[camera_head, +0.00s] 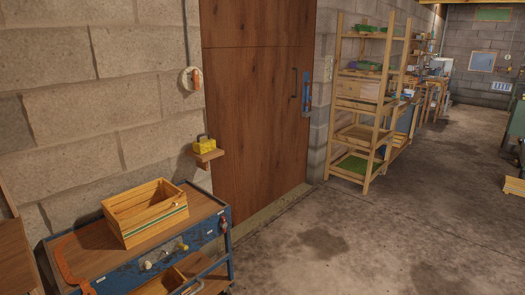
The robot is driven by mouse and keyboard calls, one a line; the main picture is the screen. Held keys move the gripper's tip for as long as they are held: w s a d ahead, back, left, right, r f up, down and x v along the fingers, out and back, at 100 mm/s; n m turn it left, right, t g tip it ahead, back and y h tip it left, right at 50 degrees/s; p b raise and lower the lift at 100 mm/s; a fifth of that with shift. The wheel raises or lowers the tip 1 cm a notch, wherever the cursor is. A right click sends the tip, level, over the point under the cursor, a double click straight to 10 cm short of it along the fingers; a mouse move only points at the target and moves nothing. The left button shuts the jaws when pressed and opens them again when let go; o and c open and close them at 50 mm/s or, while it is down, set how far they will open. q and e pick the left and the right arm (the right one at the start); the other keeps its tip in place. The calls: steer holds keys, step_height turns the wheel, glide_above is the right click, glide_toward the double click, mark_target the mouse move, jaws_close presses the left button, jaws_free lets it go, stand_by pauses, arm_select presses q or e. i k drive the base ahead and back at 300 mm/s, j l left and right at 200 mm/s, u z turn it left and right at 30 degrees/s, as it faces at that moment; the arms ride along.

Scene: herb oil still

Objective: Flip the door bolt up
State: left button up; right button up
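A tall brown wooden door (255,110) stands shut in the block wall, left of the middle of the head view. A dark upright handle (293,83) sits near its right edge. A blue upright fitting (307,92), which looks like the door bolt, is at the door's right edge, with a grey part below it. It is too small for me to tell the bolt's exact position. Neither of my grippers shows in this view.
A blue workshop cart (130,268) bearing a wooden crate (155,228) stands at the lower left. A small wall shelf (207,156) with a yellow item juts out left of the door. A wooden shelf rack (370,108) stands right of it. The concrete floor before the door is clear.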

mark_target(307, 97)
steer(key=i+z, duration=0.25)
steer(key=i, duration=0.4)
steer(key=i+z, duration=0.25)
steer(key=i, duration=0.4)
steer(key=i+j+z, duration=0.25)
steer(key=i, duration=1.05)
steer(key=i+u, duration=0.15)
steer(key=i, duration=0.45)
steer(key=i+j, duration=0.2)
steer(key=i, duration=0.3)
steer(key=i+j, duration=0.2)
steer(key=i, duration=0.25)
steer(key=i+l+u, duration=0.35)
steer(key=i+l, duration=1.55)
steer(key=l, duration=0.1)
